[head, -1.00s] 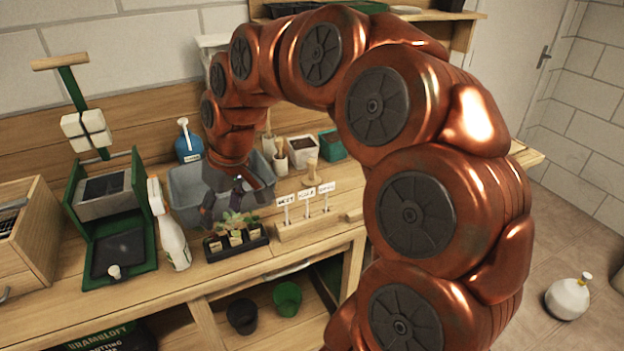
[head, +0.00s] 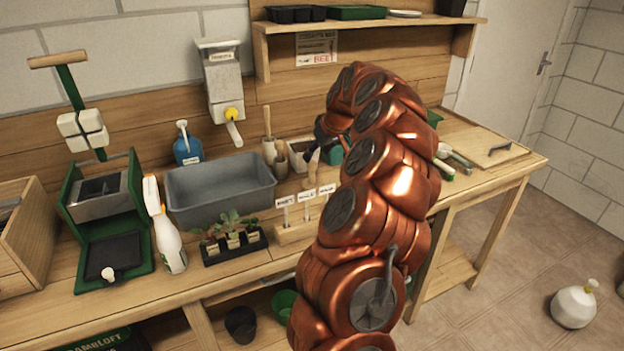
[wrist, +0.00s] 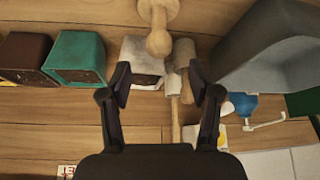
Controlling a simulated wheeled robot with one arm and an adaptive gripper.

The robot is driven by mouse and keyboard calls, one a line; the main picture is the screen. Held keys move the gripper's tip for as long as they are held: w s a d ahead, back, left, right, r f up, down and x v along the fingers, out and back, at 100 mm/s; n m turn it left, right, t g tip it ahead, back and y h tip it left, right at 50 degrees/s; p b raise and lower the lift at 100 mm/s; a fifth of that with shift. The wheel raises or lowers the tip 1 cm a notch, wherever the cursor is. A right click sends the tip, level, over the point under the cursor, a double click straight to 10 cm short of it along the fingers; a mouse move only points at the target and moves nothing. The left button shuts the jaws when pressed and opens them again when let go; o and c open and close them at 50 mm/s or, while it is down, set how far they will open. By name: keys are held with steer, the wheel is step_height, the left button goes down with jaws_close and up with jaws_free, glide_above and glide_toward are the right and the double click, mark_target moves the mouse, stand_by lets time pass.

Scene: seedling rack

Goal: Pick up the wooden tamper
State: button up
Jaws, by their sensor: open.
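The wooden tamper (wrist: 158,32) stands on the bench in the wrist view, its round base at the top edge and its knobbed handle pointing down toward my jaws. In the head view its pale handle (head: 312,172) shows just behind the label holder, partly hidden. My gripper (wrist: 160,86) is open and empty. In the wrist view the tamper's knob lies just above the gap between the fingertips, close to midway, and no finger touches it. In the head view my gripper (head: 312,152) hangs near the handle, mostly hidden by my arm.
A white pot (wrist: 142,64), a teal pot (wrist: 78,58) and a brown pot (wrist: 24,57) stand behind the tamper. A grey tub (head: 220,190) is to its left. Label holders (head: 300,232) and a seedling tray (head: 234,250) lie in front. Wooden-handled tools (wrist: 176,108) stand nearby.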

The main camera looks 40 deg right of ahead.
mark_target(313, 162)
steer(key=shift+p+x, duration=1)
steer(key=shift+x, duration=2.3)
steer(key=shift+s, duration=0.15)
jaws_close()
